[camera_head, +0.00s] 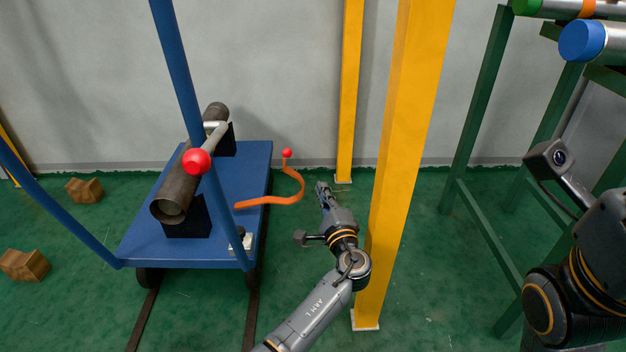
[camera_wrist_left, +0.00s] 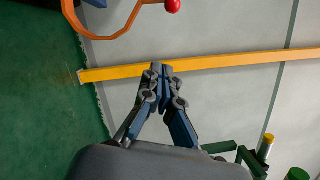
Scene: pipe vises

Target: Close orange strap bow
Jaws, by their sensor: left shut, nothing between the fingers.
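The orange strap bow (camera_head: 285,199) is a curved band on the right side of the blue cart. It swings out past the cart's edge, away from the pipe (camera_head: 176,190), and ends in a red ball (camera_head: 287,153). In the left wrist view the bow (camera_wrist_left: 108,37) and its red ball (camera_wrist_left: 172,6) show at the top. My left gripper (camera_head: 321,186) is shut and empty, to the right of the bow and apart from it. Its closed fingertips (camera_wrist_left: 161,68) also show in the wrist view. My right gripper is out of view; only part of that arm shows at the right.
A blue cart (camera_head: 250,165) carries the pipe on black supports, with a pale lever and red ball (camera_head: 197,161) over it. Yellow posts (camera_head: 408,120) stand close to my left arm. A green rack (camera_head: 485,100) is at right; wooden blocks (camera_head: 84,190) lie at left.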

